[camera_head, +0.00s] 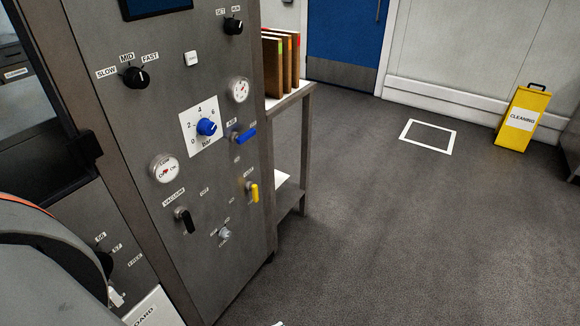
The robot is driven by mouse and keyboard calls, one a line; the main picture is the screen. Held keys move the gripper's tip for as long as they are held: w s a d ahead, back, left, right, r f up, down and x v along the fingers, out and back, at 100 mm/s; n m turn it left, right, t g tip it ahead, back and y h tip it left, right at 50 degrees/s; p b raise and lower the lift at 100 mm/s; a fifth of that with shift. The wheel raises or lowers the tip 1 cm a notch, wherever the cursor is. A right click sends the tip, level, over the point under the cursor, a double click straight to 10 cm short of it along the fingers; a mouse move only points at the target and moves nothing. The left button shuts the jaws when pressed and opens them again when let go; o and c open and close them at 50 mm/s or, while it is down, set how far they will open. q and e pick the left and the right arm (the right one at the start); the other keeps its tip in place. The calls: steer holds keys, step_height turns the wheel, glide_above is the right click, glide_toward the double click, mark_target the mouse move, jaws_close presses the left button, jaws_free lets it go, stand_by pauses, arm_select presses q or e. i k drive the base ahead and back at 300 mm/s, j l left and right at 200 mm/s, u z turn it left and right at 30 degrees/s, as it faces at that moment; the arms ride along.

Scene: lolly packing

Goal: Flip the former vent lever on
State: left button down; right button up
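The grey machine panel (215,262) stands at the left of the head view and carries several levers. A yellow lever (254,192) at its lower right points downward; the small labels around it are too small to read surely. A black lever (185,219) under the VACUUM label also hangs down, tilted a little. A blue lever (245,136) higher up lies roughly sideways. I cannot tell from the lettering which one is the former vent lever. Neither gripper can be made out; a grey arm part of mine fills the lower left corner.
A blue pressure knob (206,127), two round gauges (165,168) and a small metal switch (224,234) sit close to the levers. A side table (290,97) with upright boards stands behind the panel. A yellow cleaning sign (522,119) stands far right. The floor right of the panel is clear.

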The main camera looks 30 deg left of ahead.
mark_target(254, 187)
steer(key=i+l+u, duration=0.1)
steer(key=u, duration=0.95)
steer(key=i+l+u, duration=0.25)
steer(key=l+u, duration=0.5)
steer(key=i+l+u, duration=0.2)
steer(key=l, duration=0.3)
steer(key=l+u, duration=0.2)
steer(key=l, duration=0.3)
steer(key=k+l+u, duration=0.15)
steer(key=l, duration=2.25)
steer(key=i+l, duration=0.05)
